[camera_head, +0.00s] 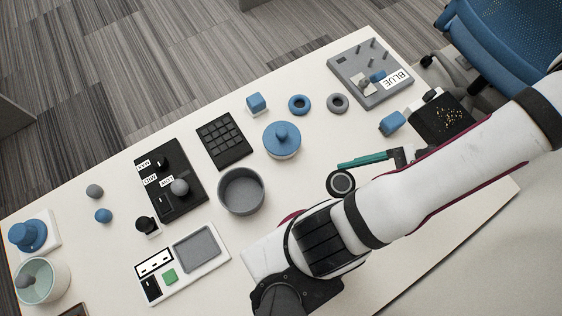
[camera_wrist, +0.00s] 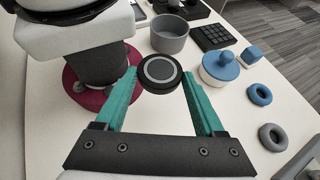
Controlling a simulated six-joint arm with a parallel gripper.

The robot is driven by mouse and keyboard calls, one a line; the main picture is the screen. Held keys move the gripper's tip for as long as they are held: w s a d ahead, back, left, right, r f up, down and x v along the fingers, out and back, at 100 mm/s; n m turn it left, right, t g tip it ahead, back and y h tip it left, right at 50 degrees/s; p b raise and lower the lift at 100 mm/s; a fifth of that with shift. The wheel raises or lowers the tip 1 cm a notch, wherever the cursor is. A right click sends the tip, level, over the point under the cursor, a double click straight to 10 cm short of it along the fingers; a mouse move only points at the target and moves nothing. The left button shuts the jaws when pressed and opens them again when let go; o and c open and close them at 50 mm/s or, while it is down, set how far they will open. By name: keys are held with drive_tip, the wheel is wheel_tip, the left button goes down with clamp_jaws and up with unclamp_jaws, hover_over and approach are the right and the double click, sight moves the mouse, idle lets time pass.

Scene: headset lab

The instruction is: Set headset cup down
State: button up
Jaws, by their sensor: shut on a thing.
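The headset cup (camera_head: 341,182) is a round black disc with a pale grey ring on its face. In the wrist view the cup (camera_wrist: 159,72) sits between the tips of my gripper's teal fingers, ring face toward the camera. My gripper (camera_wrist: 160,80) is shut on its sides. In the head view my gripper (camera_head: 340,172) shows one teal finger beside the cup, and the other finger is mostly hidden. The cup is over the right-middle part of the white table (camera_head: 300,178); I cannot tell whether it touches the top.
A grey bowl (camera_head: 241,190) and a blue-lidded pot (camera_head: 282,140) stand to the left and behind. Grey and blue rings (camera_head: 298,104), a blue block (camera_head: 392,122) and a board labelled BLUE (camera_head: 368,92) lie farther back. A keypad (camera_head: 224,140) is left. Table around the cup is bare.

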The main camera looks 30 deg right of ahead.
drive_tip(key=shift+w+a+m+t+h, duration=0.1)
drive_tip(key=shift+w+m+t+h, duration=0.15)
drive_tip(key=shift+m+t, duration=0.25)
drive_tip(key=w+a+f, duration=0.4)
drive_tip(key=w, duration=0.1)
drive_tip(key=w+a+f, duration=0.2)
drive_tip(key=w, duration=0.1)
drive_tip(key=shift+w+a+f, duration=0.1)
drive_tip(key=shift+a+f, duration=0.1)
drive_tip(key=shift+a, duration=0.1)
drive_tip(key=shift+w+a+f, duration=0.1)
drive_tip(key=shift+w+f, duration=0.05)
drive_tip(key=shift+f, duration=1)
drive_tip(key=shift+w+a+f, duration=0.1)
drive_tip(key=shift+w+f, duration=0.05)
drive_tip(key=shift+f, duration=0.95)
drive_tip(key=o, duration=1.4)
